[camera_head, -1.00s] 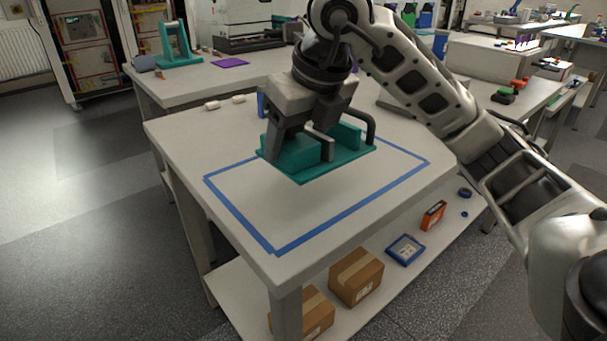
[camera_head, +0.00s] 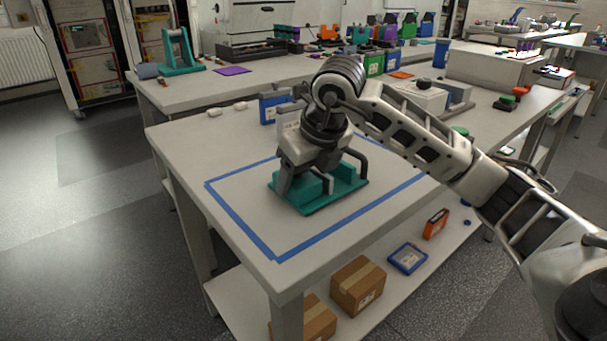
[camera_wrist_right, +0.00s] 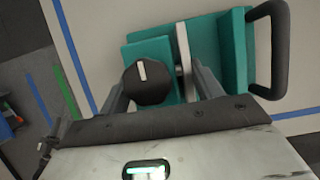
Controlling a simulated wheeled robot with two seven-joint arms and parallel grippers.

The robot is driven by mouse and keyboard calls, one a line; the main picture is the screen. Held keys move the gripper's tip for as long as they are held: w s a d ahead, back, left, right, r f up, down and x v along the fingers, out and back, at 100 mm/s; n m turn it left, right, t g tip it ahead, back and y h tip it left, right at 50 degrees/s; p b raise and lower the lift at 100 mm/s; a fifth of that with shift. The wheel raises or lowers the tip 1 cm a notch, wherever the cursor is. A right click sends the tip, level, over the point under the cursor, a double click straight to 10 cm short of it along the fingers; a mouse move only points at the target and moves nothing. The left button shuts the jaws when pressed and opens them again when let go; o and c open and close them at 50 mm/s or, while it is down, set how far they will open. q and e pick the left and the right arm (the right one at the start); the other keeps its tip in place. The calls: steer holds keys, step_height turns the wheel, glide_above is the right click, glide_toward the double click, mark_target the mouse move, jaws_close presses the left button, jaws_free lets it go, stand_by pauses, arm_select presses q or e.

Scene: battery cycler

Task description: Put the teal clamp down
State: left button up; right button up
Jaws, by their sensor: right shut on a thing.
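The teal clamp (camera_head: 318,193) is at the table top, inside the blue tape outline (camera_head: 235,222). It has a flat base, raised teal blocks and a dark curved handle (camera_head: 355,162). My right gripper (camera_head: 307,190) is above it, pointing down and shut on it. In the right wrist view the clamp (camera_wrist_right: 220,50) fills the upper middle, with a black knob (camera_wrist_right: 147,82) and a grey bar between the fingers. The clamp looks flat and low; I cannot tell whether its base fully touches the table. My left gripper is not in view.
The white table (camera_head: 190,150) is mostly clear around the outline. A blue box-like thing (camera_head: 272,108) and small white pieces (camera_head: 226,109) are near its far edge. Cardboard boxes (camera_head: 357,285) and a blue tray (camera_head: 407,258) are on the lower shelf.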

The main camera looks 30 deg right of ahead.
steer(key=shift+r, duration=0.1)
steer(key=o, duration=1.5)
steer(key=shift+c, duration=0.2)
steer(key=shift+s+r, duration=0.15)
steer(key=shift+r, duration=0.25)
arm_select(q)
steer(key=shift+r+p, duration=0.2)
steer(key=shift+p, duration=0.45)
arm_select(e)
steer(key=v, duration=1.1)
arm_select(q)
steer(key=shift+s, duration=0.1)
